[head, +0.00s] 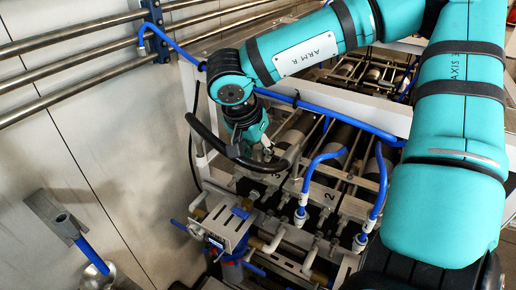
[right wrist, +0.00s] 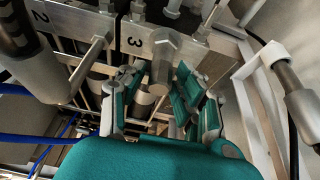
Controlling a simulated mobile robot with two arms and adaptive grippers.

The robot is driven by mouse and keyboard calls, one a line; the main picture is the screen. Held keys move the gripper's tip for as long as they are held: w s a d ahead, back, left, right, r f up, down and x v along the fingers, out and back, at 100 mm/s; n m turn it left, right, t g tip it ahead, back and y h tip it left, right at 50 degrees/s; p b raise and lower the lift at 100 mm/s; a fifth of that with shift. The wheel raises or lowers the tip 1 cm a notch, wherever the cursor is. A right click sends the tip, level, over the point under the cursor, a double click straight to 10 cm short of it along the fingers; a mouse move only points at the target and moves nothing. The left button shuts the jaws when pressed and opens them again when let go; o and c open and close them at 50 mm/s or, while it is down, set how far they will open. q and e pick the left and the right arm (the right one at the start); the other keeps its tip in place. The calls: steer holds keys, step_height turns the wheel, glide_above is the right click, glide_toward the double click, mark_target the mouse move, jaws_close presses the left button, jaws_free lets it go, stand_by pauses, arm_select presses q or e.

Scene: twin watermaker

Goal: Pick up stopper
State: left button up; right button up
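My right gripper (head: 260,146) is over the top of the machine near the plate marked 3, in part hidden by its own wrist and a dark hose. In the right wrist view my right gripper (right wrist: 155,88) has its teal and grey fingers spread apart. A grey metal piece with a hexagonal end (right wrist: 163,62), which may be the stopper, shows between the fingers, just under the 3 mark. It seems free of both fingers, but I cannot tell whether either touches it. No stopper is clear to me in the head view. My left gripper is not in view.
The machine's white frame (head: 350,107) and blue hoses (head: 318,165) surround the work area. A bar handle (right wrist: 88,66) sticks out beside the gripper. Steel wall pipes (head: 75,75) run at the upper left. A blue-handled tool (head: 85,245) is at the lower left.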

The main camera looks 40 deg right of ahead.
steer(key=shift+d, duration=0.1)
jaws_close()
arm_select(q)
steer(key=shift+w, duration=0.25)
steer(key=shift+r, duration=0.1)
arm_select(e)
steer(key=shift+r, duration=0.15)
